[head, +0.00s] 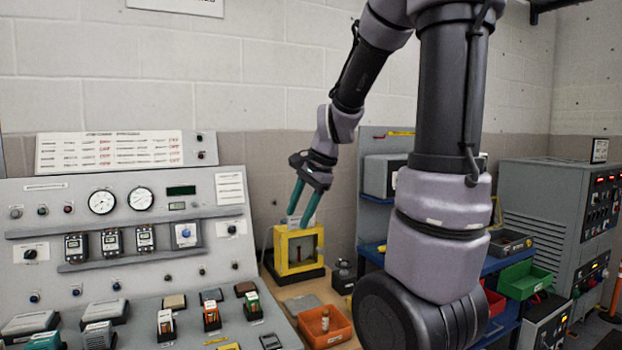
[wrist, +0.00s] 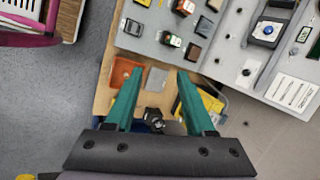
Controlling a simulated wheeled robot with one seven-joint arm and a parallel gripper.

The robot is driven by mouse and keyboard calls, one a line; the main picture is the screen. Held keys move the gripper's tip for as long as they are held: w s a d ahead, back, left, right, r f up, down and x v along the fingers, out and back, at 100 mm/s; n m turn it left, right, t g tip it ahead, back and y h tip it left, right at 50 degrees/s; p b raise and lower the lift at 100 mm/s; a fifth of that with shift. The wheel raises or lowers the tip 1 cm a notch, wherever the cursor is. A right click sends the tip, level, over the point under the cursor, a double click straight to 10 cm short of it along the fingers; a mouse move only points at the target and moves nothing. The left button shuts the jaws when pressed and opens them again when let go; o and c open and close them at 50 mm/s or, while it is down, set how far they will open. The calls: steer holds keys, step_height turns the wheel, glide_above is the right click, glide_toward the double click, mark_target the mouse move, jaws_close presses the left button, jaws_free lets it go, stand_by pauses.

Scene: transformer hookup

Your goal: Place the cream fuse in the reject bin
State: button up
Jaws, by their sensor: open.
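My gripper (head: 298,219) has two teal fingers that stand apart, with nothing between them. In the head view it points down over the yellow frame (head: 318,243) at the back of the wooden bench. A small cream piece (head: 325,320), which looks like the cream fuse, stands in an open orange tray (head: 341,331) in front of that frame. In the wrist view my gripper (wrist: 160,74) is open, with the orange tray (wrist: 121,72) beside the left finger; I cannot make out the fuse there. No bin carries a readable reject label.
A red bin (head: 494,302) and a green bin (head: 524,280) sit on the blue shelf at right, partly behind my arm. A grey control panel (head: 130,225) with gauges and switches fills the left. A grey plate (head: 301,304) lies beside the orange tray.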

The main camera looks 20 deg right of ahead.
steer(key=s+a+r+n+t+h, duration=0.1)
steer(key=s+a+r+n+t, duration=0.2)
steer(key=s+r+n, duration=0.7)
steer(key=s, duration=0.3)
steer(key=shift+s+r, duration=0.2)
steer(key=shift+s, duration=0.15)
